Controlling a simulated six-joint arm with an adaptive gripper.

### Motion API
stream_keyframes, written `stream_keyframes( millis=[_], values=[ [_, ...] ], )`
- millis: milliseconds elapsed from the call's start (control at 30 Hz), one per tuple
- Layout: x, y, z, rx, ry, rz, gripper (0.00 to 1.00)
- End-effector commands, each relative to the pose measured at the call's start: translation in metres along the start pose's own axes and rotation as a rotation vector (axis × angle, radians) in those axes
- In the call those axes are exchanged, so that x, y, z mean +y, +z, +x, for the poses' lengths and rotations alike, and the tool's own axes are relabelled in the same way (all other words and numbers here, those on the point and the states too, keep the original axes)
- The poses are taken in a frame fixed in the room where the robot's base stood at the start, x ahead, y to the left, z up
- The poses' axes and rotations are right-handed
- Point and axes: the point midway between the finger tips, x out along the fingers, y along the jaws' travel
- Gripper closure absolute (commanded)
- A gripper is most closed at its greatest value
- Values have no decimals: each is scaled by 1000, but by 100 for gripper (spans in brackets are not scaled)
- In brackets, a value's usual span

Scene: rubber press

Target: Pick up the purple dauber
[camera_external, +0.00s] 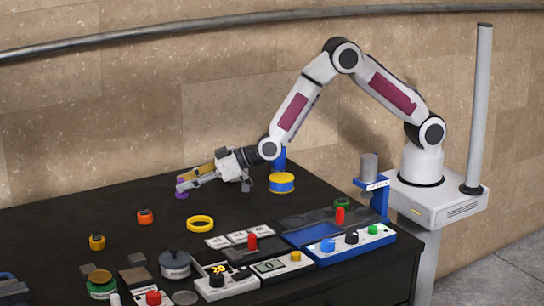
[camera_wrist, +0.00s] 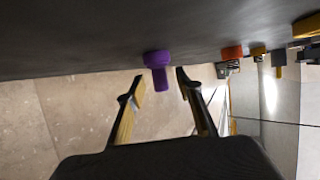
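The purple dauber (camera_external: 181,195) is near the far left part of the black table, at the tip of my gripper (camera_external: 185,182). In the wrist view the purple dauber (camera_wrist: 158,60) has a wide round head against the table and a narrower stem pointing toward my gripper (camera_wrist: 160,78). The two fingers are apart, one on each side of the stem's end. A gap shows between the stem and each finger. In the external view my gripper partly hides the dauber.
An orange dauber (camera_external: 145,216) and a yellow-orange one (camera_external: 97,241) stand nearer the front left. A yellow ring (camera_external: 200,223) lies mid-table, with a blue and yellow spool (camera_external: 282,184) to its right. Control boxes (camera_external: 350,244) and jars (camera_external: 175,265) line the front edge.

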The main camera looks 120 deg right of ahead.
Motion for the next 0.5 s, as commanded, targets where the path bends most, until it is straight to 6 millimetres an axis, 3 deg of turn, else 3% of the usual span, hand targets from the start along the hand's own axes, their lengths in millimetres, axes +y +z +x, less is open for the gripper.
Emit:
stream_keyframes(
  millis=[200,500],
  values=[
    [0,0,15,0,0,0,65],
    [0,1,18,-2,0,0,65]
  ],
)
